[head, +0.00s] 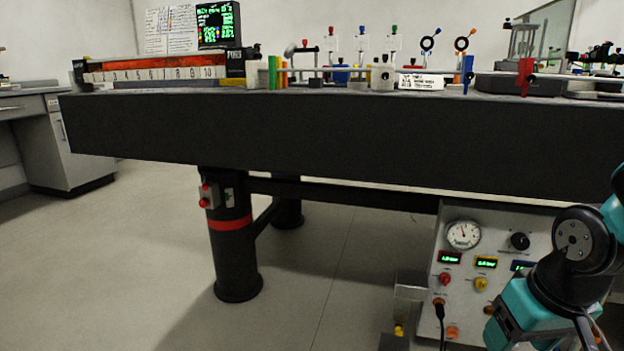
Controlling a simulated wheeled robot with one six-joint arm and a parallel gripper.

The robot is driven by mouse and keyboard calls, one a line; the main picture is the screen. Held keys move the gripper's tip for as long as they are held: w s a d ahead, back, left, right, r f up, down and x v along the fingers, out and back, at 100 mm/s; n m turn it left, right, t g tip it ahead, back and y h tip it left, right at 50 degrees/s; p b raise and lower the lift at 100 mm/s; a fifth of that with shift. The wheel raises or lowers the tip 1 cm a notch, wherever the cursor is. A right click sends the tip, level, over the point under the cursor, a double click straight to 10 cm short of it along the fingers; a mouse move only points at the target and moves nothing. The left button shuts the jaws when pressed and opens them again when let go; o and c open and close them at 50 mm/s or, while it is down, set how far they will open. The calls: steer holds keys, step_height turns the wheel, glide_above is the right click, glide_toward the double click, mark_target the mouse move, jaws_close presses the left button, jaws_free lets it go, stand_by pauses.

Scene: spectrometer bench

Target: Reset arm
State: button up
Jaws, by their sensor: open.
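My arm (572,262), teal with black joints, is folded at the lower right of the head view. It stands in front of the right part of a grey control panel. The arm runs out of the picture at the right and bottom edges. My gripper does not show, so I cannot see its jaws or anything in them.
A thick dark optical table (330,140) spans the view, with several optics mounts and a numbered rack (155,72) on top. The control panel (465,265) stands below it at right. A table leg (232,245) carries a red-button box (208,196). Floor at left is clear.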

steer(key=s+a+r+n+g+y+p, duration=0.2)
steer(key=s+a+r+n+y+p, duration=0.15)
steer(key=s+a+r+n, duration=0.6)
steer(key=a+r+m+p, duration=0.3)
steer(key=r+p, duration=3.3)
steer(key=r, duration=0.1)
steer(key=shift+r, duration=0.3)
steer(key=shift+c, duration=0.2)
